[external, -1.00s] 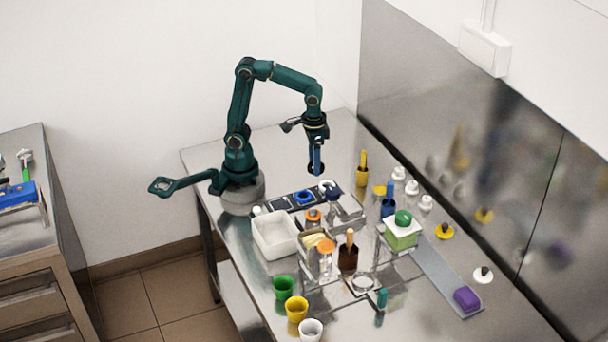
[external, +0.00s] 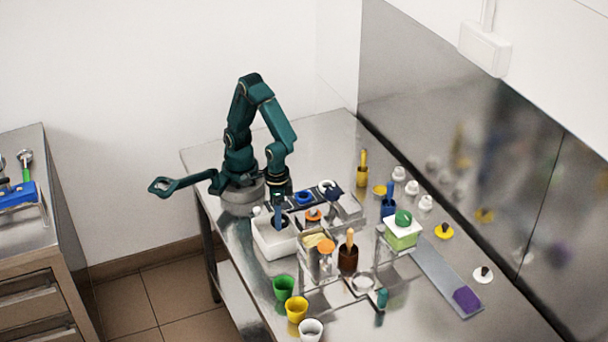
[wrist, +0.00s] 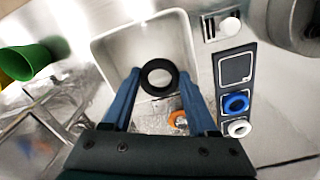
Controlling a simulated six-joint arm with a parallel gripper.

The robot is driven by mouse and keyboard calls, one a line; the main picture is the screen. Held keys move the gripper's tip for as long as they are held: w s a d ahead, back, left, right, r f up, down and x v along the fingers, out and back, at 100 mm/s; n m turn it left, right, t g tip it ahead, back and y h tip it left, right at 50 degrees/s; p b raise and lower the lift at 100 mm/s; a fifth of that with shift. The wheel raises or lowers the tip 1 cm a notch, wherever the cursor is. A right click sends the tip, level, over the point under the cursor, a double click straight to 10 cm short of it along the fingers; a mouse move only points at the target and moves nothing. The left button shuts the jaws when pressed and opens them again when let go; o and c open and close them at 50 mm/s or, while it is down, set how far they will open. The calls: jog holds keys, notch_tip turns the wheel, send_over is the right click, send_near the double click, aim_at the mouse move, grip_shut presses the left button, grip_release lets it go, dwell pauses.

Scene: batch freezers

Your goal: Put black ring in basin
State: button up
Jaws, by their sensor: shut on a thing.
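The black ring (wrist: 146,80) is held between the two blue fingers of my gripper (wrist: 160,74) in the wrist view. The white basin (wrist: 122,48) lies below the ring in that view, and the ring appears inside the outline of its walls. In the external view my gripper (external: 279,221) points down at the basin (external: 277,251), with its fingers at or just inside the opening. The ring is hard to make out there. I cannot tell whether the ring touches the basin floor.
A dark panel with a blue ring (wrist: 236,103) and a white ring (wrist: 239,128) lies beside the basin. An orange-topped item (external: 313,214) stands close to the basin's right. Green (external: 284,287), yellow (external: 297,309) and white cups (external: 311,329) stand in front.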

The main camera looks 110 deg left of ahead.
aim_at(275, 242)
jog(key=shift+s+d+f, duration=0.25)
jog(key=shift+d+f, duration=0.55)
jog(key=shift+d, duration=0.3)
jog(key=shift+f, duration=1.85)
jog(key=shift+f, duration=0.1)
jog(key=o, duration=1.3)
